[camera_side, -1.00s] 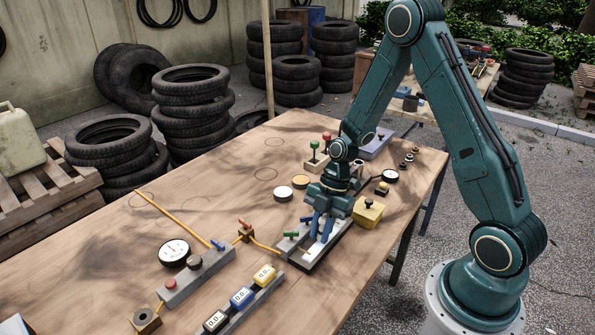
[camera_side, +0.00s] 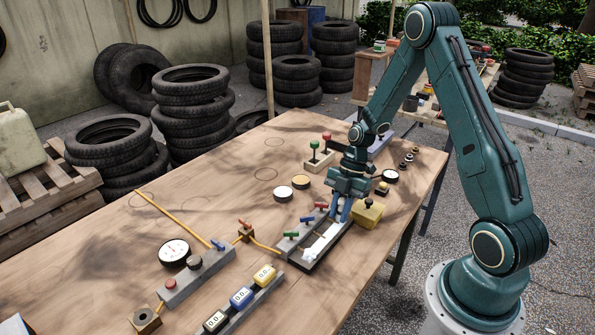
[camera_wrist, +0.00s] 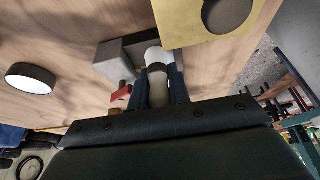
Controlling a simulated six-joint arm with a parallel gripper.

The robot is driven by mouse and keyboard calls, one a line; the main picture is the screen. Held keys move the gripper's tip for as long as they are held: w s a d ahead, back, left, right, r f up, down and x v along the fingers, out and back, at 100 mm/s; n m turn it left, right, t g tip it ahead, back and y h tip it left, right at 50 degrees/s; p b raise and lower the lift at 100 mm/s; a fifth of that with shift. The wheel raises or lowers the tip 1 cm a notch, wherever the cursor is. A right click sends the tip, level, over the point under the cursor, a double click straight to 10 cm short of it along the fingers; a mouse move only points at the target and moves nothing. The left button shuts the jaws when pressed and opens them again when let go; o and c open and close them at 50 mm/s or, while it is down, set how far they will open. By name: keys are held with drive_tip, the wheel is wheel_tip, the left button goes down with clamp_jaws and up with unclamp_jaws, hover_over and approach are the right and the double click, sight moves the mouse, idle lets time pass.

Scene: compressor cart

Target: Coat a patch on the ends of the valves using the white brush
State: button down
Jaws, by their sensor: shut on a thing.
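The grey valve block (camera_side: 297,262) lies on the wooden table with a green lever (camera_side: 290,235), a blue lever (camera_side: 307,219) and a red lever (camera_side: 321,206). Pale white areas (camera_side: 318,242) show along its near side; I cannot tell whether they are coating or parts. My gripper (camera_side: 342,212) is above its far end, near the red lever. In the wrist view my gripper (camera_wrist: 160,82) is shut on the white brush (camera_wrist: 158,92), whose pale end points toward the grey block (camera_wrist: 118,62). Whether the tip touches the block is unclear.
A yellow box (camera_side: 368,214) with a black knob is close right of my gripper. A gauge (camera_side: 174,252), a grey switch bar (camera_side: 196,276) and a counter rack (camera_side: 240,300) stand nearer the front. The left tabletop has free room.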

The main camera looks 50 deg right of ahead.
drive_tip(key=shift+d, duration=0.45)
drive_tip(key=shift+a+r, duration=0.1)
drive_tip(key=shift+r, duration=3.9)
drive_tip(key=shift+w, duration=0.15)
